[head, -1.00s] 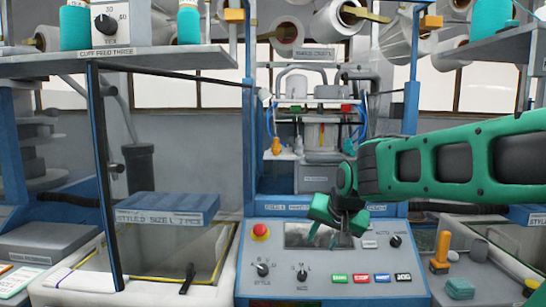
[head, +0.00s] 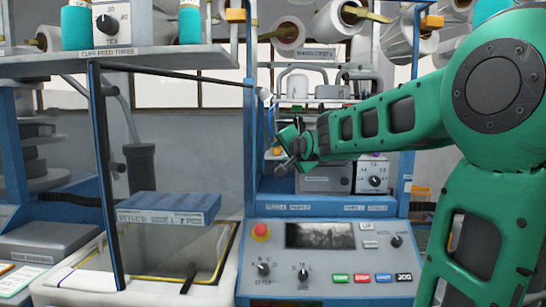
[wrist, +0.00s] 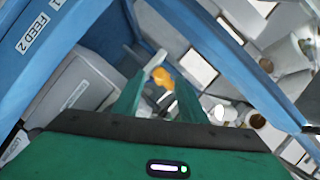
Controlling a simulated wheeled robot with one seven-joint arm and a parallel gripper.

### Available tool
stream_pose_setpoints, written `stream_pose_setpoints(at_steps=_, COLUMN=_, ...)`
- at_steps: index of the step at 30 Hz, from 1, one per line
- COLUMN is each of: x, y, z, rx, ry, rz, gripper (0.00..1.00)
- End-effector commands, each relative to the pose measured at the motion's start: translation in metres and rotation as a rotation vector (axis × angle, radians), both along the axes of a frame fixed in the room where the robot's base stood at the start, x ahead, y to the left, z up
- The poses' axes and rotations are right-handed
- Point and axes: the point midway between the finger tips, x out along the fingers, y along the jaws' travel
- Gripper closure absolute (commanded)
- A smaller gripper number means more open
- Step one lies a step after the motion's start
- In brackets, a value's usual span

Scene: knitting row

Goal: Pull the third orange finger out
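My gripper (head: 285,153) is raised in front of the machine's open bay, left of its middle. In the wrist view its two green fingers (wrist: 161,80) are apart with nothing held between them. A rounded orange piece (wrist: 163,77) shows beyond and between the fingertips, beside a pale bar. In the head view a small part of the orange piece (head: 277,152) shows at the gripper's left edge. The gripper hides the rest there. I see only this one orange piece in the bay, and cannot tell whether it is the third finger.
The blue frame (head: 250,120) borders the bay. Below it is a control panel (head: 330,260) with a red button (head: 261,231), a screen and knobs. A white dial box (head: 374,177) stands right of the gripper. A blue box (head: 168,208) lies over the bin at left.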

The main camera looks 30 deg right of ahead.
Motion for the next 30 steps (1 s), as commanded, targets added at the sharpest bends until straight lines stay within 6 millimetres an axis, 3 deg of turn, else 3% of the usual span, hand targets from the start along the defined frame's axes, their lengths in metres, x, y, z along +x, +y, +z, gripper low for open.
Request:
stream_pose_setpoints(at_steps=9, x=0.036, y=-0.010, z=-0.009, rx=0.001, ry=0.002, rz=0.000, gripper=0.62)
stream_pose_setpoints(at_steps=22, x=0.042, y=-0.012, z=-0.010, rx=0.000, ry=0.001, rz=-0.001, gripper=0.62)
stream_pose_setpoints(at_steps=27, x=0.042, y=-0.012, z=-0.010, rx=0.000, ry=0.000, rz=0.000, gripper=1.00)
stream_pose_setpoints(at_steps=30, x=0.042, y=-0.011, z=-0.009, rx=0.000, ry=-0.001, rz=0.001, gripper=1.00)
